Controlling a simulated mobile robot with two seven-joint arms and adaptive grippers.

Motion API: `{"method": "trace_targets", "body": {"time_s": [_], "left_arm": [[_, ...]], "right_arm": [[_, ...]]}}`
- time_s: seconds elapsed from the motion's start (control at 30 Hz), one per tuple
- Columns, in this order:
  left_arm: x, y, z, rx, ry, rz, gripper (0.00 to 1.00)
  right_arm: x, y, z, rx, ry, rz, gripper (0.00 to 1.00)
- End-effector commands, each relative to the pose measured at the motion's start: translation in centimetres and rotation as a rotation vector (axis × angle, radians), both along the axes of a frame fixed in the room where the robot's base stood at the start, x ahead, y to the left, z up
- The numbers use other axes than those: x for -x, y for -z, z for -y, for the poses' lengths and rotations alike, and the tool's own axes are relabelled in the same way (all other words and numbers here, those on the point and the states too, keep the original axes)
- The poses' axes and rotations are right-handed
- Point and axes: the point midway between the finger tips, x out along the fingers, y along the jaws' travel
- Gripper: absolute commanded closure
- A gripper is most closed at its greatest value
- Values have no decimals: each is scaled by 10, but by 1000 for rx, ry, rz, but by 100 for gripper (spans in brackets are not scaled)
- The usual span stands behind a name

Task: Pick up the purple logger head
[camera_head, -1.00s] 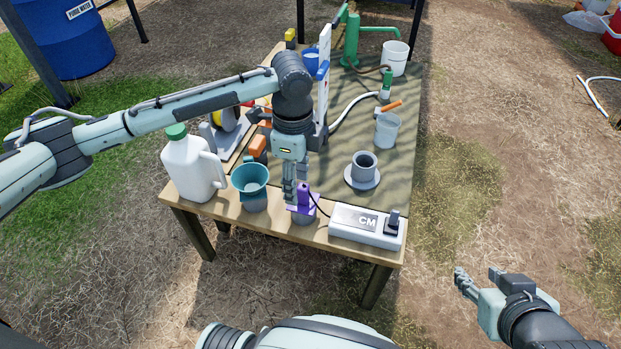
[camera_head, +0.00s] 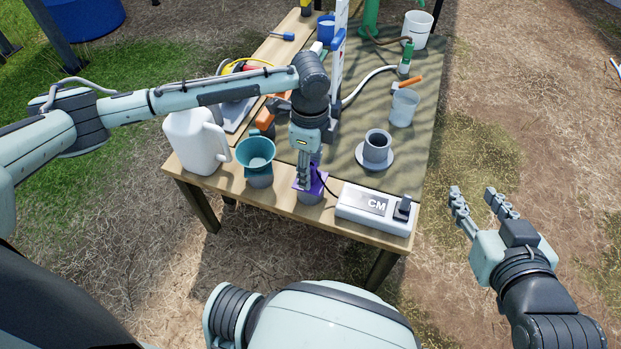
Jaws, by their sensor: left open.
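The purple logger head (camera_head: 316,188) sits on a grey cylindrical base (camera_head: 308,198) near the front edge of the wooden table. A dark cable runs from it to the white CM box (camera_head: 375,207) on its right. My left gripper (camera_head: 303,187) points down at the logger head and overlaps it in the picture. It is open, and its fingers hide part of the purple piece. I cannot tell whether they touch it. My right gripper (camera_head: 480,200) is open and empty, off the table's right side above the ground.
A teal funnel cup (camera_head: 256,152) and a white jug (camera_head: 197,142) stand left of the logger head. A grey cup on a round base (camera_head: 376,150) and a clear beaker (camera_head: 403,108) stand behind right. Bare table mat (camera_head: 345,163) lies between.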

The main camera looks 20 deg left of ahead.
Motion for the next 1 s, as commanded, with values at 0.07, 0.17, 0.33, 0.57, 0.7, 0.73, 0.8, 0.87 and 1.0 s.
{"method": "trace_targets", "body": {"time_s": [0.07, 0.17, 0.33, 0.57, 0.7, 0.73, 0.8, 0.87, 1.0], "left_arm": [[0, 2, 0, 0, 1, 1, 53], [0, 2, 0, 1, 1, 1, 53], [0, 2, 0, 0, 1, 1, 63], [0, 2, 0, 0, 1, 1, 92], [0, 2, 0, 0, 1, 1, 100], [0, 2, 0, 0, 1, 1, 100], [0, 2, 0, 0, 1, 1, 100], [0, 2, 0, 0, 1, 1, 100], [-1, -4, 0, 1, 1, 2, 100]], "right_arm": [[-1, -2, -2, -5, -3, 11, 60], [-1, -3, -2, -5, -3, 12, 60], [-1, -2, -2, -5, -3, 11, 60], [-1, -2, -2, -5, -3, 10, 60], [-1, -2, -2, -5, -3, 10, 60], [-1, -2, -2, -5, -3, 10, 60], [-1, -2, -2, -5, -3, 10, 60], [-1, -2, -2, -5, -3, 10, 60], [0, -2, -1, -2, -2, 1, 60]]}}
